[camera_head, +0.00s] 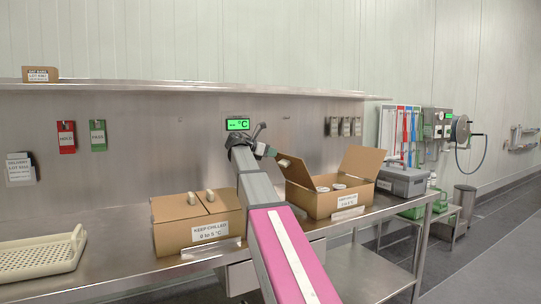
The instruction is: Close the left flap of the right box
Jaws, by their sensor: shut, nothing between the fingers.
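The right box (347,202) is an open brown cardboard box on the steel table, with a "KEEP CHILLED" label on its front. Its left flap (297,172) stands up, leaning outward to the left, with a small pale knob (284,162) near its upper edge. Its right flap (362,161) stands up too. Pale round items (338,186) show inside. My gripper (272,152) is shut and empty, just left of the left flap's top near the knob. I cannot tell whether it touches the flap.
A closed box (172,237) with two knobs stands at the left, beside my arm. A cream tray (42,257) is at the far left. A grey case (403,181) sits close right of the right box. A steel shelf (190,88) runs above the table.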

